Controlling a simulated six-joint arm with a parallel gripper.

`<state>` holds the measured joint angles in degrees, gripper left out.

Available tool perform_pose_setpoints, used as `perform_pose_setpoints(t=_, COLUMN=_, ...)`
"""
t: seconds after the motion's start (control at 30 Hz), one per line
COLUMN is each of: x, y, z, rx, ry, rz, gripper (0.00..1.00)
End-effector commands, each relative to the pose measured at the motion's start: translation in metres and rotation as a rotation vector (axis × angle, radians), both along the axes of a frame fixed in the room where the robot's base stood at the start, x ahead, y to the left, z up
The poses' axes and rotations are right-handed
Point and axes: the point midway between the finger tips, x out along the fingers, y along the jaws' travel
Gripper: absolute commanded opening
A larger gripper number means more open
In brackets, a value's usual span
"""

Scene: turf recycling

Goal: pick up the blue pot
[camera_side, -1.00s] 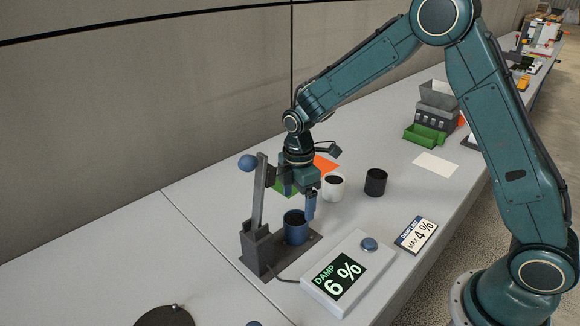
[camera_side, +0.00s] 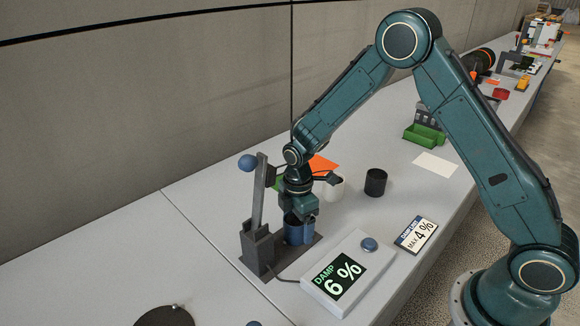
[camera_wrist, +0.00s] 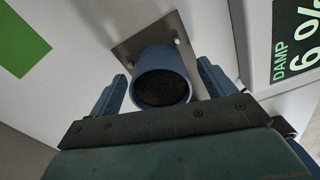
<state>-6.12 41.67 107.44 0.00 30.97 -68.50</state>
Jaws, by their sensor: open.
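The blue pot (camera_side: 293,232) stands upright on the dark base plate of the lever stand in the side view, mostly hidden behind my gripper. In the wrist view the blue pot (camera_wrist: 161,85) shows a round rim and dark contents. My gripper (camera_wrist: 160,88) is open, with one blue finger on each side of the pot and a gap visible at both sides. In the side view my gripper (camera_side: 300,226) is low over the pot.
The grey lever stand (camera_side: 259,245) with a blue knob rises just left of the pot. A damp meter (camera_side: 347,283) reading 6 % stands in front, beside a card (camera_side: 416,235) reading max 4 %.

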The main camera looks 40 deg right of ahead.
Motion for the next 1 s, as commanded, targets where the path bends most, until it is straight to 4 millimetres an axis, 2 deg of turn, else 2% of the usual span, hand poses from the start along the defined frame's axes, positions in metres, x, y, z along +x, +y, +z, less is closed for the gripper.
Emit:
perform_pose_setpoints(t=0.2, x=0.0001, y=-0.0004, z=-0.0119, rx=0.000, ry=-0.001, rz=0.000, gripper=0.83)
perform_pose_setpoints(t=0.67, x=0.0003, y=-0.0004, z=-0.0114, rx=0.000, ry=-0.002, rz=0.000, gripper=0.83)
perform_pose_setpoints(t=0.9, x=0.0004, y=-0.0004, z=-0.0113, rx=0.000, ry=-0.002, rz=0.000, gripper=0.37)
perform_pose_setpoints(t=0.93, x=0.0004, y=-0.0004, z=-0.0113, rx=0.000, ry=-0.002, rz=0.000, gripper=0.32)
perform_pose_setpoints(t=1.0, x=0.0005, y=-0.0004, z=-0.0112, rx=0.000, ry=-0.002, rz=0.000, gripper=0.28)
